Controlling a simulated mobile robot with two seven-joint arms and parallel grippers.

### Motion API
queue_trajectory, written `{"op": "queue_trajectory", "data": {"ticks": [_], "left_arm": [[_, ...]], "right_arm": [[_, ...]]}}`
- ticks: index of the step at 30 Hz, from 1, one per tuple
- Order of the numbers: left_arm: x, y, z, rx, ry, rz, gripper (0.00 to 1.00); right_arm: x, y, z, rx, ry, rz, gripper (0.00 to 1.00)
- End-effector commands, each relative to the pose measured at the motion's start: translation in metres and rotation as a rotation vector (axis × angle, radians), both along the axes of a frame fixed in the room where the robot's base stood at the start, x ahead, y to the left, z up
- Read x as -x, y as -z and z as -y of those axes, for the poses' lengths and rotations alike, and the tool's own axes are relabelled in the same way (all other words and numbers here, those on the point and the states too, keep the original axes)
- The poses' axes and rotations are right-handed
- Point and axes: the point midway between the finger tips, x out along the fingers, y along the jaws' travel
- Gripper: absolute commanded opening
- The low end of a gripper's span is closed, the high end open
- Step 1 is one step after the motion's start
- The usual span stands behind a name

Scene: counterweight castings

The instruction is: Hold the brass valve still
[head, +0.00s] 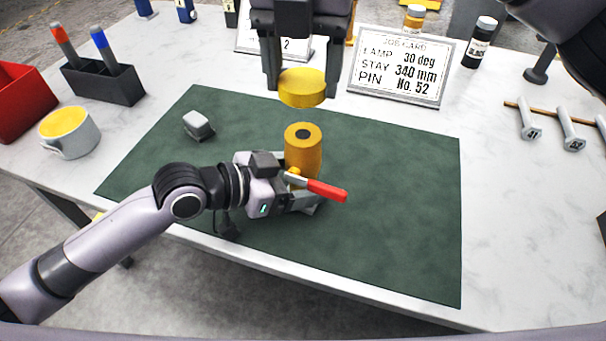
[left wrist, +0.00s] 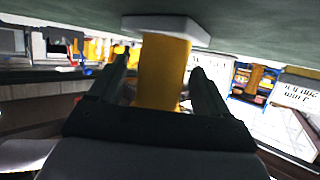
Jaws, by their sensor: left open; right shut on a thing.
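The brass valve (head: 303,150) stands upright on the green mat, with a dark hole in its top and a red lever (head: 326,190) pointing right. My left gripper (head: 303,196) is open, its fingers on either side of the valve's lower body. In the left wrist view, the valve (left wrist: 163,72) is between the two fingers and its pale base meets the mat; a gap shows beside the left finger. My right gripper (head: 301,76) is shut on a round yellow cap (head: 302,90), held above the valve and apart from it.
A small grey block (head: 198,125) lies on the green mat (head: 400,210). A mug (head: 68,143), a pen holder (head: 105,84) and a red bin (head: 22,100) stand at left. A job card (head: 403,68) and a dark bottle (head: 479,43) are behind. The mat's right side is clear.

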Motion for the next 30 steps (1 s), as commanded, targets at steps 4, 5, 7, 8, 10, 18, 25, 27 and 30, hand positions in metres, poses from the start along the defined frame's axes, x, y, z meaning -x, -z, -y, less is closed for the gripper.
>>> {"op": "queue_trajectory", "data": {"ticks": [4, 5, 7, 8, 10, 18, 25, 27, 30], "left_arm": [[0.000, 0.000, 0.000, 0.000, 0.000, 0.000, 0.77], [0.000, 0.000, 0.000, 0.000, 0.000, 0.000, 0.77], [0.000, 0.000, 0.000, 0.000, 0.000, 0.000, 0.77], [0.000, 0.000, 0.000, 0.000, 0.000, 0.000, 0.71], [0.000, 0.000, 0.000, 0.000, 0.000, 0.000, 0.48], [0.000, 0.000, 0.000, 0.000, 0.000, 0.000, 0.00], [0.000, 0.000, 0.000, 0.000, 0.000, 0.000, 0.00], [0.000, 0.000, 0.000, 0.000, 0.000, 0.000, 0.00], [0.000, 0.000, 0.000, 0.000, 0.000, 0.000, 0.00]], "right_arm": [[0.000, 0.000, 0.000, 0.000, 0.000, 0.000, 0.34], [0.000, 0.000, 0.000, 0.000, 0.000, 0.000, 0.34], [0.000, 0.000, 0.000, 0.000, 0.000, 0.000, 0.34], [0.000, 0.000, 0.000, 0.000, 0.000, 0.000, 0.34], [0.000, 0.000, 0.000, 0.000, 0.000, 0.000, 0.34], [0.000, 0.002, 0.000, 0.001, 0.000, 0.000, 0.34], [0.000, 0.032, 0.000, 0.001, -0.001, -0.002, 0.34], [0.000, 0.042, 0.000, 0.001, -0.001, -0.003, 0.34], [0.000, 0.050, 0.000, -0.001, -0.001, 0.000, 0.34]]}}
